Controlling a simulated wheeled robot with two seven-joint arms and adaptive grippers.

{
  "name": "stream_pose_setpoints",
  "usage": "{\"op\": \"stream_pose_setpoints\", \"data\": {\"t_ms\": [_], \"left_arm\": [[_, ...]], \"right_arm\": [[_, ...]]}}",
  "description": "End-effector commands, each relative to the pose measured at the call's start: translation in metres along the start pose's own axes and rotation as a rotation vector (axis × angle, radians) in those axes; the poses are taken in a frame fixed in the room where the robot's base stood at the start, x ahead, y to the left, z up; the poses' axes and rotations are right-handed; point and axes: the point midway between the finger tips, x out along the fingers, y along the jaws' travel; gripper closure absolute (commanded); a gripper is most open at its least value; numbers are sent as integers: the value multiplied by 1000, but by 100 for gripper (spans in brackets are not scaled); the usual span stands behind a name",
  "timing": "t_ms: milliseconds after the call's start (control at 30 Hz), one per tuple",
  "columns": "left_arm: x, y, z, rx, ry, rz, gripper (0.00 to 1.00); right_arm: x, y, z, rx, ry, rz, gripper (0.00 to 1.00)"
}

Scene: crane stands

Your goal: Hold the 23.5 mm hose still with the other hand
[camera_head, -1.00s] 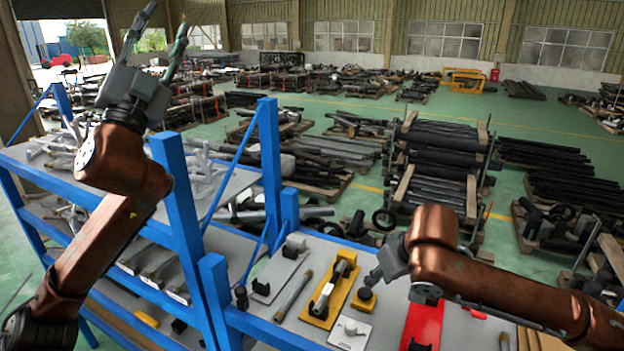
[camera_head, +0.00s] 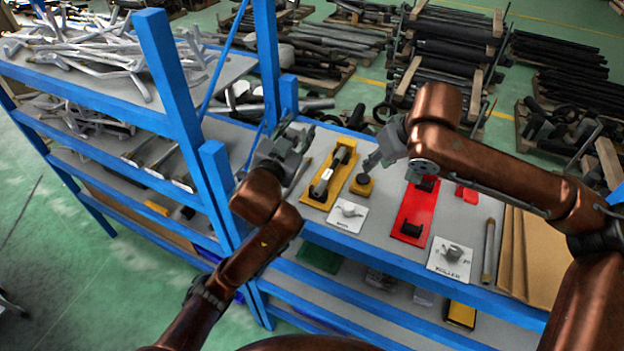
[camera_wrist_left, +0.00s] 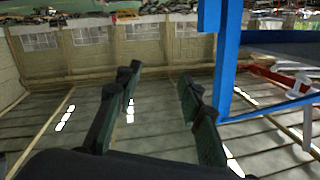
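A yellow stand (camera_head: 318,198) on the blue-framed bench carries a dark tube with a pale label (camera_head: 322,185). A thin grey-brown tube (camera_head: 297,180) lies left of it, partly hidden by my left gripper. Another brownish tube (camera_head: 489,250) lies at the right. I cannot tell which is the 23.5 mm hose. My left gripper (camera_head: 296,134) is above the bench's left part, left of the yellow stand. In the left wrist view its fingers (camera_wrist_left: 160,105) are apart with nothing between them. My right gripper (camera_head: 373,161) is just above a small yellow block with a black top (camera_head: 362,185); its finger opening is unclear.
A red stand (camera_head: 414,212) and white plates with grey pieces (camera_head: 347,215) (camera_head: 450,259) lie on the bench. A blue upright (camera_head: 170,75) and a shelf of pale branching parts (camera_head: 85,50) stand left of my left arm. Brown boards (camera_head: 530,255) lie at the right end.

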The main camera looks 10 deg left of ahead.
Motion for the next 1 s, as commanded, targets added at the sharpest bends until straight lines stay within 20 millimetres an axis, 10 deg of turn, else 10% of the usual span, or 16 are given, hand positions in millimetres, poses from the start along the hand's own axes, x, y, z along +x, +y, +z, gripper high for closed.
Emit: {"op": "stream_pose_setpoints", "data": {"t_ms": [200, 500, 1000], "left_arm": [[-39, 65, 66, -173, -169, 127, 64], [-67, 96, 98, -274, -272, 195, 64], [-9, 111, 114, -274, -277, 196, 64]], "right_arm": [[0, 0, 0, 1, 0, 0, 71], [0, 0, 0, 0, 0, 0, 71], [0, 0, 0, 1, 0, 0, 71]]}}
